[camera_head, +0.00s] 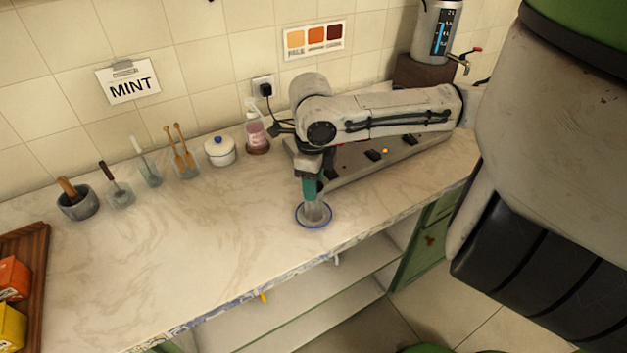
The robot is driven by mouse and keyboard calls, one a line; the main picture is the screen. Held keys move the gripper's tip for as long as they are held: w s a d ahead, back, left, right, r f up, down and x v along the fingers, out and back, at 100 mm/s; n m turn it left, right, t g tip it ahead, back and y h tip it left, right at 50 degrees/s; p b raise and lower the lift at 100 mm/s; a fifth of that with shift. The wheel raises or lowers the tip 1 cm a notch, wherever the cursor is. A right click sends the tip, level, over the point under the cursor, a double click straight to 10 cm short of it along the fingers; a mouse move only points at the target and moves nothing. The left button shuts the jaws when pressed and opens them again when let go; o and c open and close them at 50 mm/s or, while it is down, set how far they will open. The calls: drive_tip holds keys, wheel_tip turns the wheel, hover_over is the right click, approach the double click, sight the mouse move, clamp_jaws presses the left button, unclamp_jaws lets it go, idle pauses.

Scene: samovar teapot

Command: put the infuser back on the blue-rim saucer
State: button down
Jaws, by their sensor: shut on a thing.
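The blue-rim saucer (300,222) lies on the marble counter near its front edge. My gripper (309,182) points down over the saucer and is shut on the infuser (317,210). The infuser is a small grey, roughly cylindrical piece that looks upright, with its lower end within the saucer's rim in the picture. I cannot tell whether it touches the saucer or hangs just above it. A teal part shows between my wrist and the infuser. My gripper's jaws are small and partly hidden here.
A pink bottle (256,135), a white lidded pot (219,151) and several holders with utensils line the wall. A samovar (433,35) stands back right. The counter (180,230) left of the saucer is clear.

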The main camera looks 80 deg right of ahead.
drive_tip(key=shift+f, duration=0.1)
drive_tip(key=c, duration=0.5)
unclamp_jaws()
drive_tip(key=shift+c, duration=0.2)
wheel_tip(320, 180, up, 12)
drive_tip(key=shift+a, duration=0.2)
